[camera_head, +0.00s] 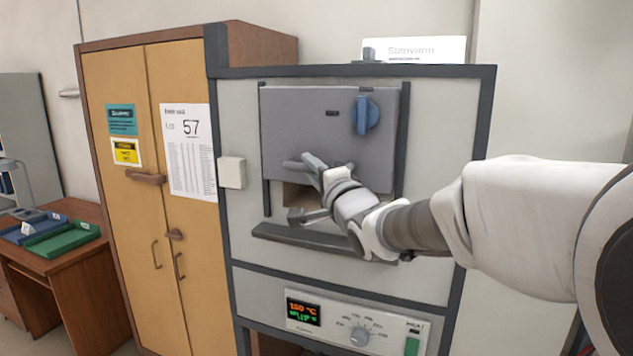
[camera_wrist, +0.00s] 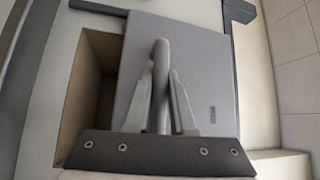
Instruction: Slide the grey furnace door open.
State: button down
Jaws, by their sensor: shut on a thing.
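The grey furnace door (camera_head: 305,125) is a flat panel in the furnace front, with a blue handle-like part (camera_head: 366,115) at its upper right. It sits partly raised between dark side rails, with a strip of the tan chamber opening (camera_head: 292,196) showing below it. My gripper (camera_head: 316,168) is at the door's lower edge. In the wrist view the two fingers of my gripper (camera_wrist: 160,105) are shut on a grey bar handle (camera_wrist: 160,55) that stands out from the door (camera_wrist: 205,65). The tan opening (camera_wrist: 93,95) shows beside the door there. My wrist hides part of the opening in the head view.
A dark ledge (camera_head: 310,241) juts out below the opening. A control panel (camera_head: 352,322) with a lit display and dial is lower down. A wooden cabinet (camera_head: 180,240) stands left, and a desk with trays (camera_head: 62,240) stands farther left. A sign (camera_head: 415,50) is on top.

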jog(key=p, duration=0.3)
send_near(300, 127)
jog(key=x, duration=0.4)
jog(key=shift+a, duration=0.1)
jog(key=c, duration=0.8)
grip_release()
jog(key=shift+o, duration=0.2)
jog(key=b+v, duration=0.2)
jog(key=v, duration=1.5)
jog(key=shift+s, duration=0.15)
